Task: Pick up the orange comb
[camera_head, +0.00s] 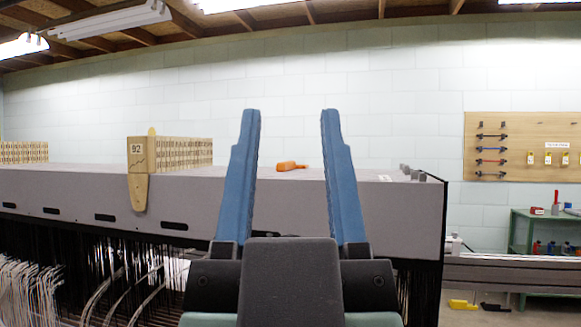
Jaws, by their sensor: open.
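The orange comb (291,166) lies on the grey top of the long machine housing (290,188). It is small in the picture, so its teeth cannot be made out. My gripper (286,112) is in the foreground with its two blue fingers wide apart and nothing between them.
Small grey posts (413,173) stand near the right end. A tool board (522,146) and green bench (535,220) are at right.

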